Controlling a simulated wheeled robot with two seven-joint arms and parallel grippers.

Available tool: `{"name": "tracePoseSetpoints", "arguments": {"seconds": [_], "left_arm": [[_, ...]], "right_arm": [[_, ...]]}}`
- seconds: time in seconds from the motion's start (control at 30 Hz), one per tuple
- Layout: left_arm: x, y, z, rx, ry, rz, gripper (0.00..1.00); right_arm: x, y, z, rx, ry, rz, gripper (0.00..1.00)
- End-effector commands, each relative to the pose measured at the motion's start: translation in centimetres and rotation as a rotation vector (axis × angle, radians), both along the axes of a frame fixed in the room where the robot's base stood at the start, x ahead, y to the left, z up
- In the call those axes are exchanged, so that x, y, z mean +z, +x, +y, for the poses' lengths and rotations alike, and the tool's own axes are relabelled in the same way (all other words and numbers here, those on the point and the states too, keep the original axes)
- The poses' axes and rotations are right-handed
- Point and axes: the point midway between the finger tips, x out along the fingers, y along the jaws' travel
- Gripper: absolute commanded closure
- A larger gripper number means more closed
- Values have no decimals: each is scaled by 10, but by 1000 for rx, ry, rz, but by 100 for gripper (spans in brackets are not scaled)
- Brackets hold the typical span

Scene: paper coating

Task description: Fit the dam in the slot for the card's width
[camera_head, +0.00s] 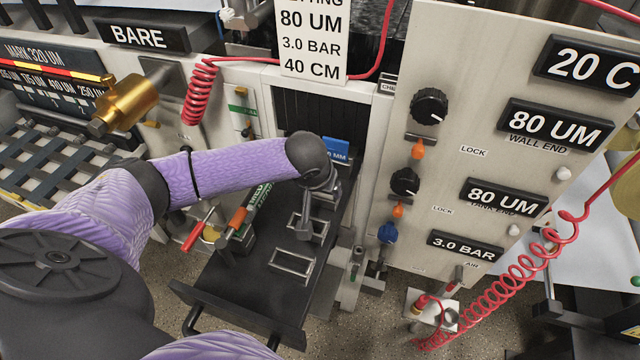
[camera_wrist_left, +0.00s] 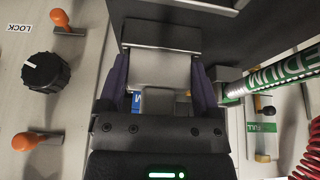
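My left gripper (camera_head: 318,188) is over the black tray, pointing down. In the left wrist view, its two fingers (camera_wrist_left: 160,85) stand wide apart on either side of a grey metal block (camera_wrist_left: 162,66). I cannot tell whether they grip it. A blue tag (camera_head: 336,150) marked in MM stands at the tray's far end, partly behind the wrist; a bit of blue shows beside a finger in the left wrist view (camera_wrist_left: 137,103). Metal-framed slots (camera_head: 292,264) lie along the tray. The white card (camera_head: 311,45) reads 80 UM, 3.0 BAR, 40 CM. My right gripper is out of view.
A panel with knobs (camera_head: 429,107) and black readouts (camera_head: 556,125) stands to the right. Red-handled and orange-handled tools (camera_head: 236,220) and a green-white marker (camera_head: 259,195) stand left of the gripper. A coiled red hose (camera_head: 520,262) hangs at right.

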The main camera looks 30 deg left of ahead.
Motion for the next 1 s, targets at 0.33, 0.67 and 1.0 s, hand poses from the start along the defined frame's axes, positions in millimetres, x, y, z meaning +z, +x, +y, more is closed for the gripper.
{"name": "tracePoseSetpoints", "arguments": {"seconds": [0.33, 0.67, 1.0], "left_arm": [[0, 0, 0, 0, 1, 1, 0], [62, -25, -6, -2, 0, -2, 0], [91, -39, -10, 0, 0, 1, 0]], "right_arm": [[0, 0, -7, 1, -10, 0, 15], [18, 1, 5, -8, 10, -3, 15], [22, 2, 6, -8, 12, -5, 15]]}}
